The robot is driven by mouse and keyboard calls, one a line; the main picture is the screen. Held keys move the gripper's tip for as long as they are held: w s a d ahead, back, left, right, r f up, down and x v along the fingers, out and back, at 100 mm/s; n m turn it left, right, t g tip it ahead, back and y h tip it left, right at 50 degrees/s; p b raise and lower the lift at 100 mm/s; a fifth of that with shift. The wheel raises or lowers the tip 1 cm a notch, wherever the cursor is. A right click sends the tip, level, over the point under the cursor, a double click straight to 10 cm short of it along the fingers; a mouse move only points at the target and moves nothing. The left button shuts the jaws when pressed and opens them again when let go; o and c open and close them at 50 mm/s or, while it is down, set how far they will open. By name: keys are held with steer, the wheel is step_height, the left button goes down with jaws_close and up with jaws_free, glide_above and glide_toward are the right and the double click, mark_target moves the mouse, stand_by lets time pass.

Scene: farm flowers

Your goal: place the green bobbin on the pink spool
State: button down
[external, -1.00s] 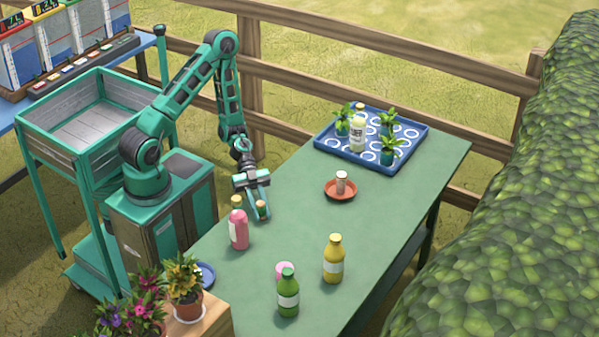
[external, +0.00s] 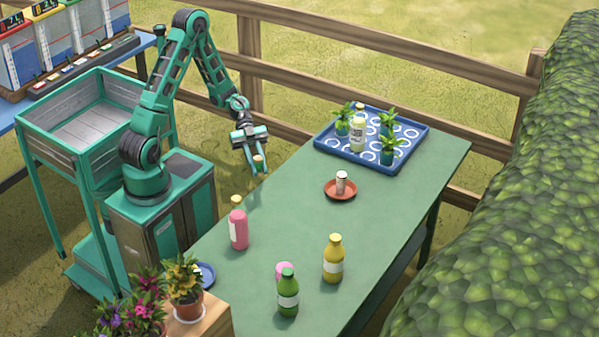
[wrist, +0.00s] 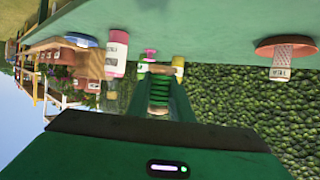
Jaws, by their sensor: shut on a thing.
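My gripper (external: 258,168) is shut on the green bobbin (wrist: 158,92), whose green windings and tan end show in the wrist view. In the external view only a small tan-topped part of the bobbin (external: 258,160) shows between the fingers. It is held in the air above the table's far left edge. The pink spool (external: 284,267) stands on the table near the front, well away from my gripper. Its lower right part is hidden by a green bottle (external: 288,295). The pink spool also shows small in the wrist view (wrist: 150,54).
A pink bottle (external: 238,225) and a yellow bottle (external: 333,260) stand on the green table (external: 300,220) around the spool. A red saucer (external: 330,194) holds a small pale jar (external: 341,181). A blue tray (external: 322,143) with plants stands at the back. The table's middle is clear.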

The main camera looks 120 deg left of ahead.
steer(key=w+d+r+m+g+h, duration=0.1)
steer(key=w+d+r, duration=0.1)
steer(key=w+d, duration=0.8)
steer(key=w+d+r+m, duration=0.1)
steer(key=w+d+r, duration=0.2)
steer(key=w+d, duration=0.75)
steer(key=x, duration=0.4)
steer(key=a+f+x, duration=0.1)
steer(key=x, duration=0.3)
steer(key=f+x, duration=0.1)
steer(key=x, duration=0.3)
steer(key=shift+w+a+f, duration=0.15)
steer(key=shift+f, duration=2.05)
steer(key=c, duration=1.6)
jaws_free()
